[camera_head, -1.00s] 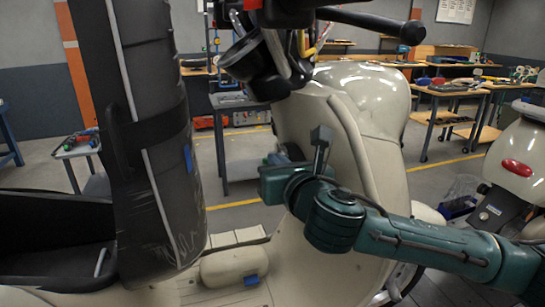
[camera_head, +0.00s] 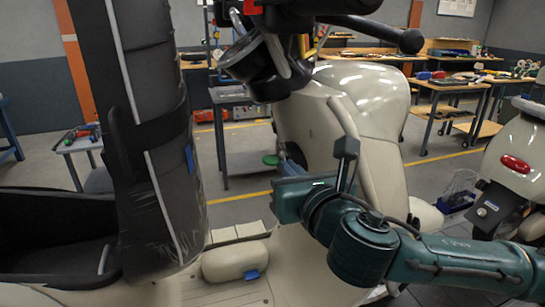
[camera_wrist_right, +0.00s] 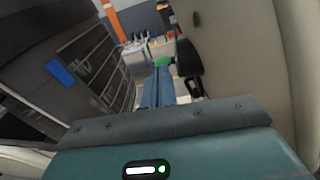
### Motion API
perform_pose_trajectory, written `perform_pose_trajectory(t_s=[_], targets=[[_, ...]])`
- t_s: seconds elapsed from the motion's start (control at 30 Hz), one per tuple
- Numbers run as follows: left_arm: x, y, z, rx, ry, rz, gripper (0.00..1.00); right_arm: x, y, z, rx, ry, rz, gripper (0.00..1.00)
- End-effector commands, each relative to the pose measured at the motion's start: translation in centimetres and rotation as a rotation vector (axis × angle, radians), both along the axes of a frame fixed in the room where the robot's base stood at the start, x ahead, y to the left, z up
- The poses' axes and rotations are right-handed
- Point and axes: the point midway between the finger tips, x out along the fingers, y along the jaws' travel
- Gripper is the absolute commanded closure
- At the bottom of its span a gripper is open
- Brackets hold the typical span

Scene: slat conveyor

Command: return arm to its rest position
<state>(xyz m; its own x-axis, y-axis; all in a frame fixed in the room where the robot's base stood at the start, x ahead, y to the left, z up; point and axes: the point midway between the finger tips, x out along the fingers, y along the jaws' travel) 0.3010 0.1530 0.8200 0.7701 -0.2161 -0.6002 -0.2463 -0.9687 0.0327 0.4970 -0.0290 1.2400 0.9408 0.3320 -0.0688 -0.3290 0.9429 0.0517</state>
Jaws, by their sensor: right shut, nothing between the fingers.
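My right arm (camera_head: 430,262) is teal and comes in from the lower right in the head view. It reaches across the cream scooter's front body (camera_head: 370,165). My right gripper (camera_head: 284,164) is partly hidden behind its wrist and lies between the front body and the dark padded seat. In the right wrist view its two blue fingers (camera_wrist_right: 158,88) lie together, shut and empty. A small green round thing (camera_head: 270,159) shows by the fingertips; I cannot tell whether it touches them. My left gripper is not in view.
The upright dark seat (camera_head: 155,150) stands to the left, with handlebars (camera_head: 375,27) above. A second scooter (camera_head: 520,150) is at the right edge. Workbenches (camera_head: 445,85) and a small table (camera_head: 80,145) stand behind, with open floor between.

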Motion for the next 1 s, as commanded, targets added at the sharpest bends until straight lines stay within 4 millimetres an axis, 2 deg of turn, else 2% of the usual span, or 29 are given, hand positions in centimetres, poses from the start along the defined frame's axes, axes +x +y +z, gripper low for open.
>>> perform_pose_trajectory(t_s=[0.43,0.57,0.67,0.77,0.9,1.0], targets=[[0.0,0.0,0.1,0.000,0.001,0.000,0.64,-0.7,-0.3,0.2,0.000,-0.001,0.000,1.00],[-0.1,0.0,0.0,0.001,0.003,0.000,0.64,-0.7,0.1,-0.6,0.046,0.032,0.009,1.00],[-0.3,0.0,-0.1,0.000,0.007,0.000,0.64,-0.8,0.9,-2.5,0.180,0.125,0.027,1.00],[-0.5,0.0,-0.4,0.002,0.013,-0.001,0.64,-1.0,1.8,-5.4,0.405,0.276,0.037,1.00],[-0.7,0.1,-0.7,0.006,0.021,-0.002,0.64,-1.4,2.6,-10.0,0.779,0.513,0.008,1.00],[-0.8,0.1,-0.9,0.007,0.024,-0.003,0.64,-1.8,2.4,-13.4,1.048,0.672,-0.049,1.00]])
